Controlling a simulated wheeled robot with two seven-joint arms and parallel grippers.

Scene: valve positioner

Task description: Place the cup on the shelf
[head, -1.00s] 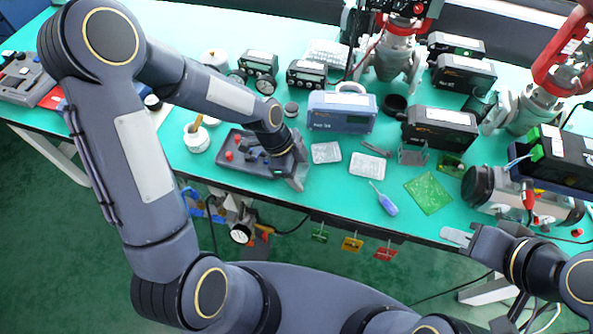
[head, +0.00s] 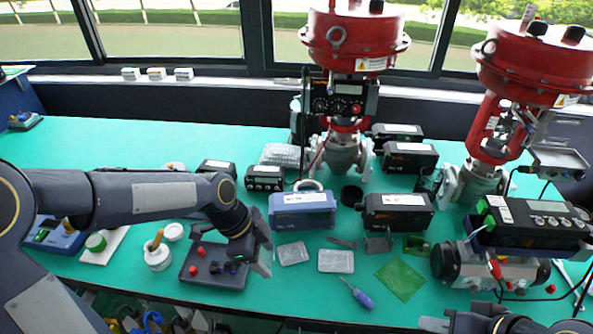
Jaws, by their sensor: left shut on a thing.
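My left gripper (head: 262,260) reaches in over the right end of a grey tray with red knobs (head: 213,280). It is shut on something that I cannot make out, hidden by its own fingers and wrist. A small white pot with a wooden-handled tool in it (head: 158,258) stands left of that tray. I cannot tell which of these is the task's cup. My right gripper (head: 436,324) is at the bottom edge, partly cut off; its opening does not show. No clear shelf is visible.
The turquoise bench (head: 120,150) is clear at the back left. Two tall red valve actuators (head: 355,45) (head: 530,65) stand at the back right. Positioner boxes, including a blue one (head: 303,212), fill the middle. A window ledge (head: 220,83) holds small white boxes.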

